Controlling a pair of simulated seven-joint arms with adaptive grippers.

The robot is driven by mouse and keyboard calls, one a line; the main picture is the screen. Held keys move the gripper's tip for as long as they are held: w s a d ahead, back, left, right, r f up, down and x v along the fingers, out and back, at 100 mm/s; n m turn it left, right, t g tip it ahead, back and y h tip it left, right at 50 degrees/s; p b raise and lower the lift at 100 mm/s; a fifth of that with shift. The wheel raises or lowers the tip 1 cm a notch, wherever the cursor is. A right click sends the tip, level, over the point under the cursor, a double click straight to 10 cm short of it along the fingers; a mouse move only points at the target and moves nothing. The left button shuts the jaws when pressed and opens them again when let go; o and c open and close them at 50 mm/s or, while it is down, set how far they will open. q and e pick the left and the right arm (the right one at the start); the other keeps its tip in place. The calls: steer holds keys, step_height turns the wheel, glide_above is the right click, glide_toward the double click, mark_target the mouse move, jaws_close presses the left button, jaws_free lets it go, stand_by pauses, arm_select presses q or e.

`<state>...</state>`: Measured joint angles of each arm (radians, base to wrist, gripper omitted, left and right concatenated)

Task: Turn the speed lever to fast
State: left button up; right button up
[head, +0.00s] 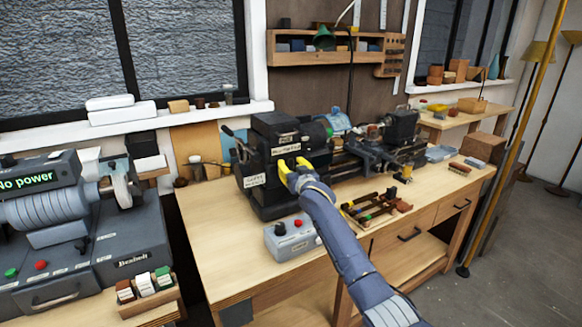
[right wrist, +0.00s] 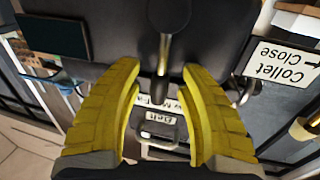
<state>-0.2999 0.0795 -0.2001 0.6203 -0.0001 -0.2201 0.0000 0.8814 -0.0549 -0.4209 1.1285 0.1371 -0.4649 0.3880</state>
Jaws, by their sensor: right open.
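The dark lathe headstock (head: 272,150) stands on the wooden bench. My right gripper (head: 292,168), with yellow fingers, is at its front face and covers part of it. In the right wrist view the gripper (right wrist: 160,72) is open, with one finger on each side of a short lever (right wrist: 164,50) with a grey shaft and dark ends. Gaps show between the lever and both fingers. I take it for the speed lever; its setting cannot be told. A partly hidden label (right wrist: 172,106) and a "Belt" label (right wrist: 160,117) appear upside down beyond it. My left gripper is out of view.
A "Collet Close" label (right wrist: 283,66) is at the right of the wrist view. A grey control box (head: 292,238) with a red button sits in front of the lathe. A tool rack (head: 375,208) lies right of my arm. The bench front left (head: 215,250) is clear.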

steer(key=shift+o, duration=0.3)
jaws_close()
